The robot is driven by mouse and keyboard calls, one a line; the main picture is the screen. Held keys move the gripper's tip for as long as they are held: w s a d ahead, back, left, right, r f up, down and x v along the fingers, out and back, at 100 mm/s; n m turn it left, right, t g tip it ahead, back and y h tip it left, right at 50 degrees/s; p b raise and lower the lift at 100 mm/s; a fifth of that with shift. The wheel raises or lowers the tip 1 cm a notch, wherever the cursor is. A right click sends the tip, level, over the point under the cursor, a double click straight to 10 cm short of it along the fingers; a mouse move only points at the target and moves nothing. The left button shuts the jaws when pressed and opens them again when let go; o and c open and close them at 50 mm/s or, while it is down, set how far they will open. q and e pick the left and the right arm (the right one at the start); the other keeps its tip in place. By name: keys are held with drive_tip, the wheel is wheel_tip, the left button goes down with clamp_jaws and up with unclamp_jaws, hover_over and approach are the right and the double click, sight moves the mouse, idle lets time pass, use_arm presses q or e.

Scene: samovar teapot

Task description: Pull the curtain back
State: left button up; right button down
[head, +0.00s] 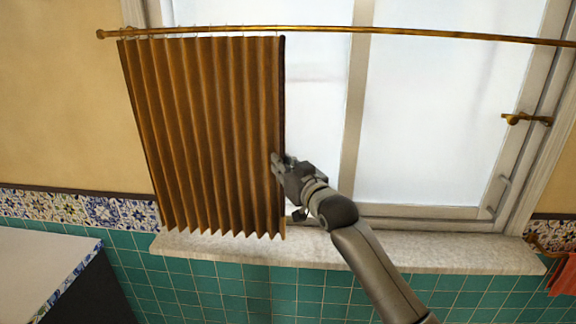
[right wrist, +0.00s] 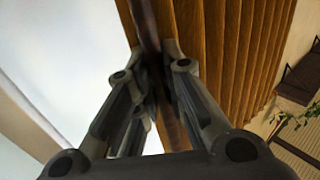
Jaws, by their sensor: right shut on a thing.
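The curtain (head: 205,130) is brown and pleated and hangs from a brass rod over the left part of the window. Its right edge lies near the middle of the left pane. My right gripper (head: 277,165) is at that right edge, in the lower half of the curtain. In the right wrist view the curtain (right wrist: 220,40) fills the upper right, and the fingers of my right gripper (right wrist: 160,75) are closed on its dark edge strip. My left gripper is not in view.
The curtain rod (head: 420,34) runs across the window top. The window (head: 440,120) is bare to the right. A stone sill (head: 400,252) juts out below. A brass hook (head: 525,119) sits on the right frame. A white-topped counter (head: 40,265) stands at lower left, a red cloth (head: 565,277) at right.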

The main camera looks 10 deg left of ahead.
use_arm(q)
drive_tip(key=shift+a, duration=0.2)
use_arm(e)
drive_tip(key=c, duration=1.5)
unclamp_jaws()
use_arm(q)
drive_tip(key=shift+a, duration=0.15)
use_arm(e)
drive_tip(key=v, duration=1.2)
